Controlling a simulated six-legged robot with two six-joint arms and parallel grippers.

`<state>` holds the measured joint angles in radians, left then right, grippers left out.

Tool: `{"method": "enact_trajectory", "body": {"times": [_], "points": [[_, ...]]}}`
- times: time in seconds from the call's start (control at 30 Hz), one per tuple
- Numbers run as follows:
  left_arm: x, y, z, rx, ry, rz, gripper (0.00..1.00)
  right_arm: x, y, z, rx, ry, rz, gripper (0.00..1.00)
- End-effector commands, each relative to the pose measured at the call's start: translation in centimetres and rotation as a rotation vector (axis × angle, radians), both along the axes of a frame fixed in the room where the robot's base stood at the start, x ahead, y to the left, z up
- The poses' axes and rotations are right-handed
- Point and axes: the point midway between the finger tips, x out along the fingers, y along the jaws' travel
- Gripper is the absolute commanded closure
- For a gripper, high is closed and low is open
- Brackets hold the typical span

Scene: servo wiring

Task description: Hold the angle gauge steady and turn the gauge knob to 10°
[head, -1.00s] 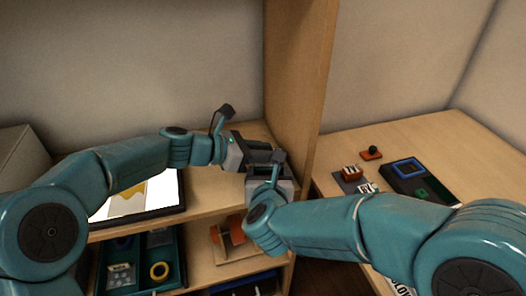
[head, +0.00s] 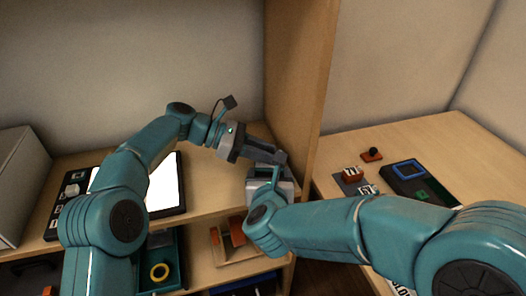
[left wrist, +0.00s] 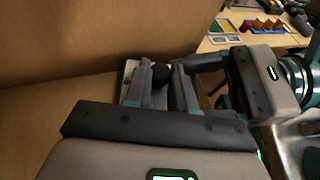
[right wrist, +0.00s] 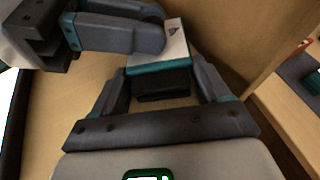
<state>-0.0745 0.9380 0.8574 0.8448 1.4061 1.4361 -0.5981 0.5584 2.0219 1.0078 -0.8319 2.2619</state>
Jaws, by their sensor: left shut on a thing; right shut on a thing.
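The angle gauge (right wrist: 174,42) has a pale face and a teal and dark body. In the right wrist view my right gripper (right wrist: 158,84) is shut on its body. The gauge knob (left wrist: 161,74) is dark and round; in the left wrist view it sits between the fingers of my left gripper (left wrist: 163,82), shut on it. In the head view my left gripper (head: 278,158) reaches in from the left, just above my right gripper (head: 268,176). The gauge is mostly hidden there by the grippers. I cannot read the angle.
A tall wooden panel (head: 298,90) stands close on the right of both grippers. A bright-screened tablet (head: 167,185) lies on the shelf at left. Small blocks and a dark tray (head: 420,183) are on the right table. A grey box (head: 20,185) stands far left.

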Motion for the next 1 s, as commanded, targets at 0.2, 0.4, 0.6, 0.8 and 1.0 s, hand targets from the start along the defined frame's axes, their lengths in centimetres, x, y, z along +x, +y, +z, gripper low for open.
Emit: {"method": "enact_trajectory", "body": {"times": [0.2, 0.4, 0.6, 0.8, 1.0], "points": [[-0.12, -0.13, 0.14, -0.003, 0.0, -0.053, 1.0, -0.07, 0.14, -0.16, -0.001, 0.004, 0.005, 0.56], [-0.23, -0.13, 0.13, -0.001, 0.002, -0.065, 1.0, -0.06, 0.13, -0.16, -0.001, 0.004, 0.005, 0.56], [-0.27, -0.15, 0.12, -0.001, 0.002, -0.066, 1.0, -0.03, 0.11, -0.16, -0.001, 0.004, 0.005, 0.56], [-0.2, -0.1, 0.06, -0.001, 0.002, -0.063, 0.49, -0.03, 0.08, -0.15, -0.002, 0.003, 0.004, 0.56], [-0.13, 0.02, 0.03, 0.0, 0.001, -0.06, 0.49, -0.04, 0.06, -0.14, -0.001, 0.003, 0.003, 0.56]]}}
